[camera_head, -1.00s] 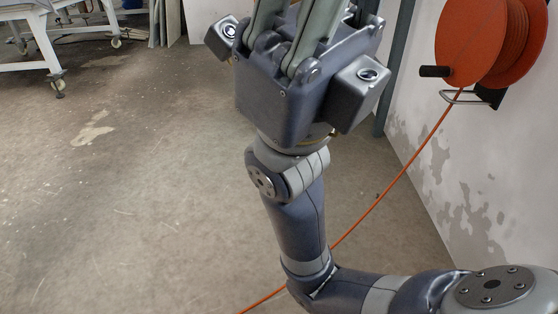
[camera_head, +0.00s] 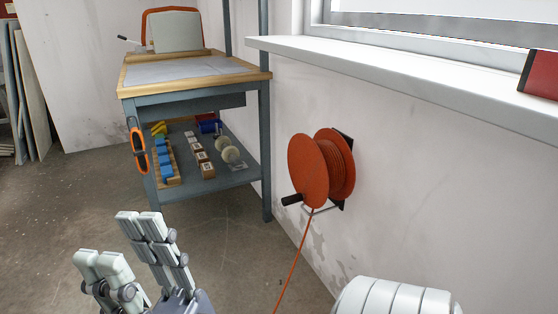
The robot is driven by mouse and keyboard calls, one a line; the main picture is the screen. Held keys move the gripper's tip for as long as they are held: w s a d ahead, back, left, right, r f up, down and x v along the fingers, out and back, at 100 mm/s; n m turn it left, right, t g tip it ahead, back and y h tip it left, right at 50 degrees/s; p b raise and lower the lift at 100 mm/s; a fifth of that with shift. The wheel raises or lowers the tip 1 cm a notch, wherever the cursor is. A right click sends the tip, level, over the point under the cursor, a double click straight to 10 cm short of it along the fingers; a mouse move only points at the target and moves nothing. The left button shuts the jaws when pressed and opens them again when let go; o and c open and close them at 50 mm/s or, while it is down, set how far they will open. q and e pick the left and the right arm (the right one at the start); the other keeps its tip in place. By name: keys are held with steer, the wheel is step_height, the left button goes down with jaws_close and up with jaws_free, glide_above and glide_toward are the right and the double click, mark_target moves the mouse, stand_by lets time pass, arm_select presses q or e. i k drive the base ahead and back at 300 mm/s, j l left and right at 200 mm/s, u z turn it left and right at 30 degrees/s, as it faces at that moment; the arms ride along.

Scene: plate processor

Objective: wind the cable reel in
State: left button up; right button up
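The orange cable reel (camera_head: 307,172) is mounted low on the white wall, right of centre. Its dark crank handle (camera_head: 292,200) sticks out at the lower left of the disc. The orange cable (camera_head: 294,262) runs from under the reel, through a wire guide, down and out of the bottom edge; its end is out of sight.
A blue-grey workbench (camera_head: 262,150) with a wooden top stands left of the reel, with blocks and spools on its lower shelf. A window sill (camera_head: 390,73) juts out above the reel, with a red object (camera_head: 543,76) at its right. Bare floor lies before the bench.

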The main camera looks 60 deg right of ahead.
mark_target(321, 166)
steer(key=j+u, duration=0.2)
steer(key=j, duration=0.15)
steer(key=i+j+u, duration=0.25)
steer(key=j+u, duration=0.2)
steer(key=j, duration=0.25)
steer(key=i+j+z, duration=0.45)
steer(key=i+j, duration=0.65)
steer(key=j, duration=0.15)
steer(key=i+l+z, duration=0.15)
steer(key=i+z, duration=0.15)
steer(key=z, duration=0.15)
steer(key=i+l+z, duration=0.1)
steer(key=i+z, duration=0.2)
steer(key=z, duration=0.15)
steer(key=i+z, duration=0.4)
steer(key=i+j+z, duration=0.2)
steer(key=z, duration=0.25)
steer(key=i+l+z, duration=0.25)
steer(key=z, duration=0.15)
steer(key=i+z, duration=0.35)
steer(key=i, duration=0.15)
steer(key=i+z, duration=0.4)
steer(key=i+j+z, duration=0.1)
steer(key=i+z, duration=0.25)
steer(key=i, duration=0.05)
